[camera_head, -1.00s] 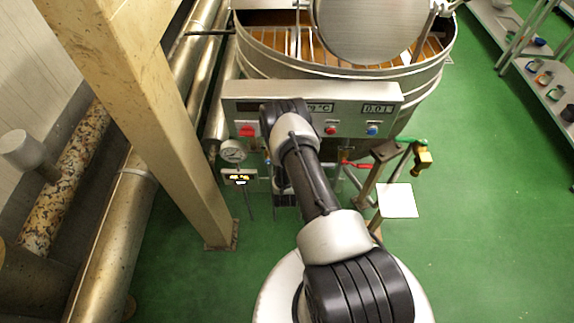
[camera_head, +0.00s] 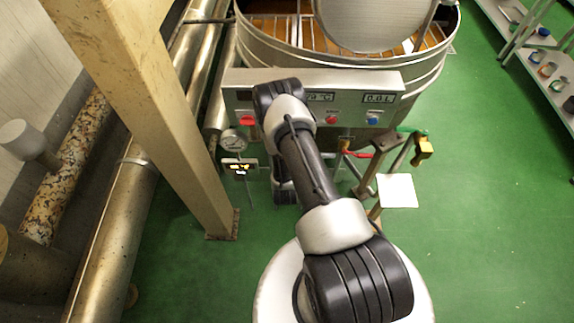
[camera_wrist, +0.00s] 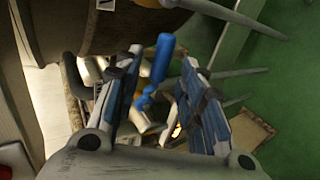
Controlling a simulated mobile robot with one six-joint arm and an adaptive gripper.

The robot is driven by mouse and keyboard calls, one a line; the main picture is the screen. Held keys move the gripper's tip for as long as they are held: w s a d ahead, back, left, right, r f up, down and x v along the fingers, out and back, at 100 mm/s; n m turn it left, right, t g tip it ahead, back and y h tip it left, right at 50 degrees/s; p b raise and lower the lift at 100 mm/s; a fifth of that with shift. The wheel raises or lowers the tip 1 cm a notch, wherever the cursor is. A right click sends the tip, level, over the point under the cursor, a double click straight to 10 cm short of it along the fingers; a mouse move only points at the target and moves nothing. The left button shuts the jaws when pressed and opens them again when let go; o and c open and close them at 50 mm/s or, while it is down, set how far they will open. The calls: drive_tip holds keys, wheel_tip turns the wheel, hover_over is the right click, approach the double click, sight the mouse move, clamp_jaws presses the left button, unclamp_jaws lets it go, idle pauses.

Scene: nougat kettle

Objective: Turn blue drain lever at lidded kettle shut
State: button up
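The blue drain lever (camera_wrist: 162,60) shows in the wrist view as a blue handle standing between my gripper's fingers, with a blue bent part below it. My gripper (camera_wrist: 160,72) is open, one finger on each side of the lever; I cannot tell whether either touches it. The kettle (camera_head: 430,75) is the large steel vessel at the top of the head view, with an orange-brown inside and a round grey lid (camera_head: 370,22) raised over it. In the head view my arm hides the gripper, and I cannot make out the blue lever there.
A control panel (camera_head: 350,92) is on the kettle's front. A red lever (camera_head: 358,154) and a yellow valve part (camera_head: 424,148) are right of my arm. A gauge (camera_head: 233,141), a beige post (camera_head: 150,110) and pipes (camera_head: 110,235) stand left.

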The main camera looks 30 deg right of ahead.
drive_tip(key=v, duration=0.7)
drive_tip(key=shift+s, duration=0.15)
drive_tip(key=shift+a+r, duration=0.1)
